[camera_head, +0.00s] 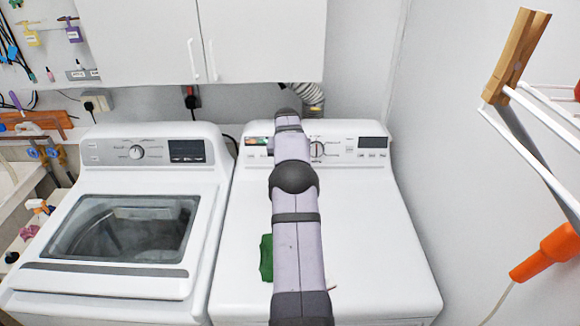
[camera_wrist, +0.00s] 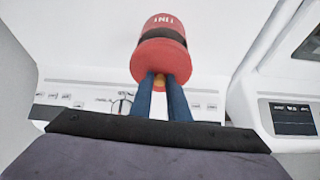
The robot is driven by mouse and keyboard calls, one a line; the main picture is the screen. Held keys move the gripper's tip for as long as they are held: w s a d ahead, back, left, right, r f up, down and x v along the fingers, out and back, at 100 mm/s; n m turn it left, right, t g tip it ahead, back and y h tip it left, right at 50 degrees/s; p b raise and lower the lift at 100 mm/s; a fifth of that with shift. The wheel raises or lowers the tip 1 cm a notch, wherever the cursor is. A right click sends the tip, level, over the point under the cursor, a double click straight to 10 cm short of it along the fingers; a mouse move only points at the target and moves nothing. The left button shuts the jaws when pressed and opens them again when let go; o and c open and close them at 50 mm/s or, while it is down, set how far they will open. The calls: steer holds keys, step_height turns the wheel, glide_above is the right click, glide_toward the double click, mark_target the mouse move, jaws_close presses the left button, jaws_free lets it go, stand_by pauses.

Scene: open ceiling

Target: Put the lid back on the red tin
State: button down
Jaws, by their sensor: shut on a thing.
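In the wrist view my gripper (camera_wrist: 161,76) has two blue fingers shut on a small yellow knob (camera_wrist: 161,83) of a round red lid (camera_wrist: 160,62). Just beyond the lid is the red tin (camera_wrist: 163,21), with white lettering that appears upside down. A dark band (camera_wrist: 164,34) shows between the lid's red face and the red part of the tin. I cannot tell whether the lid touches or sits on the tin. In the head view my arm hides the gripper, the lid and the tin.
My arm stretches over the white right-hand machine (camera_head: 370,260), whose top is mostly clear. A green item (camera_head: 266,258) lies on it left of my arm. A washer with a glass lid (camera_head: 125,228) stands left. A drying rack (camera_head: 535,150) and orange object (camera_head: 546,252) are right.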

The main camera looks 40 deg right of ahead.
steer(key=shift+f+b, duration=1.2)
steer(key=shift+f, duration=0.4)
steer(key=shift+f+b, duration=0.45)
steer(key=shift+f, duration=0.55)
steer(key=shift+f+p, duration=0.2)
steer(key=shift+p, duration=0.1)
stand_by(1.0)
steer(key=c, duration=1.1)
jaws_free()
steer(key=shift+r, duration=0.15)
steer(key=shift+r+p, duration=2.65)
steer(key=shift+r, duration=0.75)
